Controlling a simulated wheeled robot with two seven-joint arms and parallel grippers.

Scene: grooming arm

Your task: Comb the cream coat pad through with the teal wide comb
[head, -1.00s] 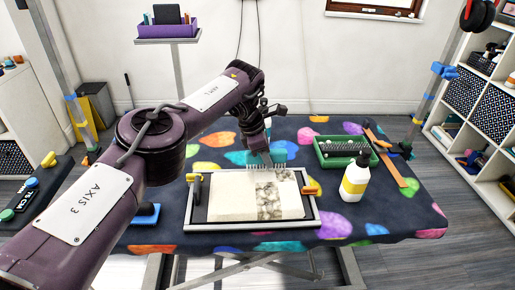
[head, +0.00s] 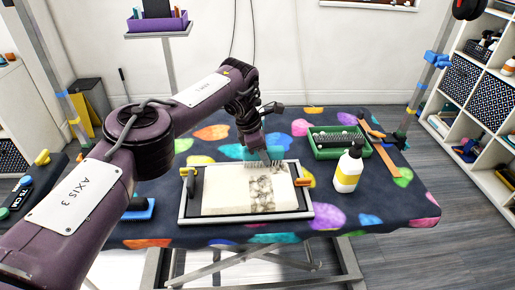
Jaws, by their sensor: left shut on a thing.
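The cream coat pad (head: 225,190) lies in a dark tray with a light rim (head: 250,217) on the table. A grey, matted-looking strip (head: 262,188) runs across it, right of its middle. My left gripper (head: 264,153) is shut on the teal wide comb (head: 263,164) at the pad's far edge, above the grey strip. The comb's teeth point down; I cannot tell whether they touch the pad. The gripper partly hides the comb's handle. My right gripper is not in view.
A white bottle with a yellow label (head: 348,170) stands right of the tray. Behind it is a green tray with a dark brush (head: 340,143). Yellow and orange clamps sit at the tray's sides. A blue brush (head: 139,209) lies at the left, near my arm.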

